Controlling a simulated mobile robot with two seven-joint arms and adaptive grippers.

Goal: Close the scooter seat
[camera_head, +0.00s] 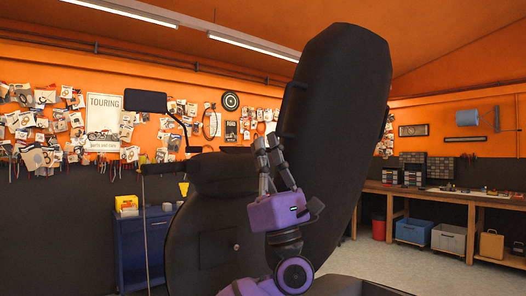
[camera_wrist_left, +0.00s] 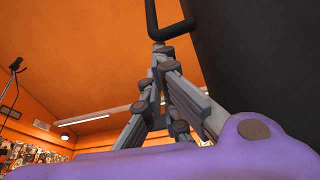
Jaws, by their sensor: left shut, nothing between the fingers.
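The black scooter seat (camera_head: 345,120) stands raised, tilted nearly upright, right of centre in the head view. In the left wrist view its dark side (camera_wrist_left: 265,60) fills the upper right. A black bar (camera_wrist_left: 153,20) bends down beside it, just above my fingertips. My left gripper (camera_head: 267,143) is in front of the seat's left edge, fingers pointing up, shut and empty. It also shows in the left wrist view (camera_wrist_left: 163,50), where I cannot tell whether the tips touch the bar. The scooter's black front body (camera_head: 215,235) is left of my gripper. My right gripper is not in view.
A mirror (camera_head: 146,101) rises on a stalk from the scooter's left side. A blue cabinet (camera_head: 140,245) stands behind at left. A wooden workbench (camera_head: 450,196) with bins below runs along the right wall. Open floor (camera_head: 360,260) lies between the seat and the workbench.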

